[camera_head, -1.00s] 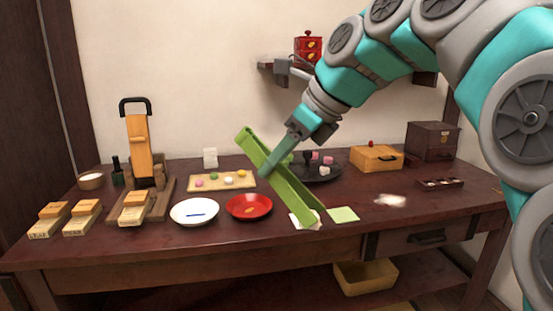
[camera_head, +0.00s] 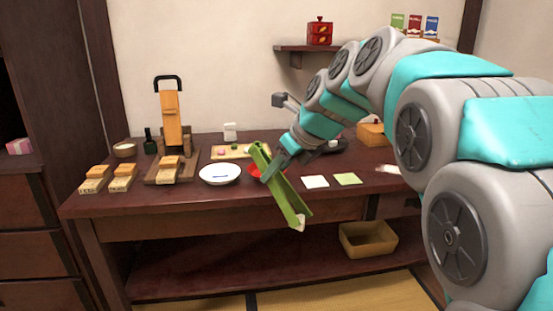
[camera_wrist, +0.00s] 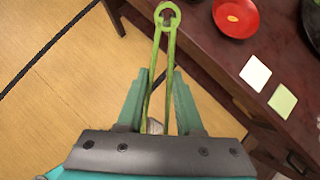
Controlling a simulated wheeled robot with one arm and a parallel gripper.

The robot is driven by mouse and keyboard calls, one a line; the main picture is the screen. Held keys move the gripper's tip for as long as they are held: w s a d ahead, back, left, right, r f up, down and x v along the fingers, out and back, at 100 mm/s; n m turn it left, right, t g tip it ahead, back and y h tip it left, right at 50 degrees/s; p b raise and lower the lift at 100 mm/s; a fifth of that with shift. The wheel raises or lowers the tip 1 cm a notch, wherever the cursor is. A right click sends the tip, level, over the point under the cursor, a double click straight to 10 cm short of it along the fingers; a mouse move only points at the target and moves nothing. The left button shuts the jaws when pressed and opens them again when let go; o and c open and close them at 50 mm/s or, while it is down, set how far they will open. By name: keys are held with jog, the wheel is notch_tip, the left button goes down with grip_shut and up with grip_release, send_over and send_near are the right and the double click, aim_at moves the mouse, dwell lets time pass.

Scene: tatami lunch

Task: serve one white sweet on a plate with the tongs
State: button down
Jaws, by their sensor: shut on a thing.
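My gripper (camera_head: 277,168) is shut on the green tongs (camera_head: 290,205), which slant down in front of the table's front edge. In the wrist view the tongs (camera_wrist: 168,45) run between my two fingers, with their ring end at the top. A small whitish piece (camera_head: 300,225) shows at the tongs' low end; it also shows between the tong arms in the wrist view (camera_wrist: 155,126). It looks like a white sweet, held between the tips. The white plate (camera_head: 220,180) with a blue mark is left of my gripper. The red plate (camera_wrist: 228,28) is partly hidden behind my gripper in the head view.
A white square (camera_head: 315,182) and a green square (camera_head: 348,179) lie near the table's front edge. A board with sweets (camera_head: 240,152) is behind the plates. Wooden boxes (camera_head: 93,181) stand at the left. A yellow bin (camera_head: 368,240) sits on the lower shelf.

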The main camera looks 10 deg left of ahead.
jog(key=w+f, duration=0.1)
jog(key=f, duration=0.1)
jog(key=w+d+f+m, duration=0.1)
jog(key=f, duration=0.1)
jog(key=w+f+m+t+h, duration=0.1)
jog(key=w+f, duration=0.1)
jog(key=shift+d+f, duration=0.35)
jog(key=shift+f, duration=0.05)
jog(key=w+d+f+m+t+h, duration=0.1)
jog(key=d+f+m, duration=0.3)
jog(key=d+f, duration=0.6)
jog(key=w+d+f+m+t+h, duration=0.1)
jog(key=d+f+m+h, duration=0.3)
jog(key=d+f, duration=0.6)
jog(key=shift+w+d+f+m, duration=0.35)
jog(key=shift+w+f, duration=0.25)
jog(key=shift+w, duration=0.3)
jog(key=shift+a, duration=0.15)
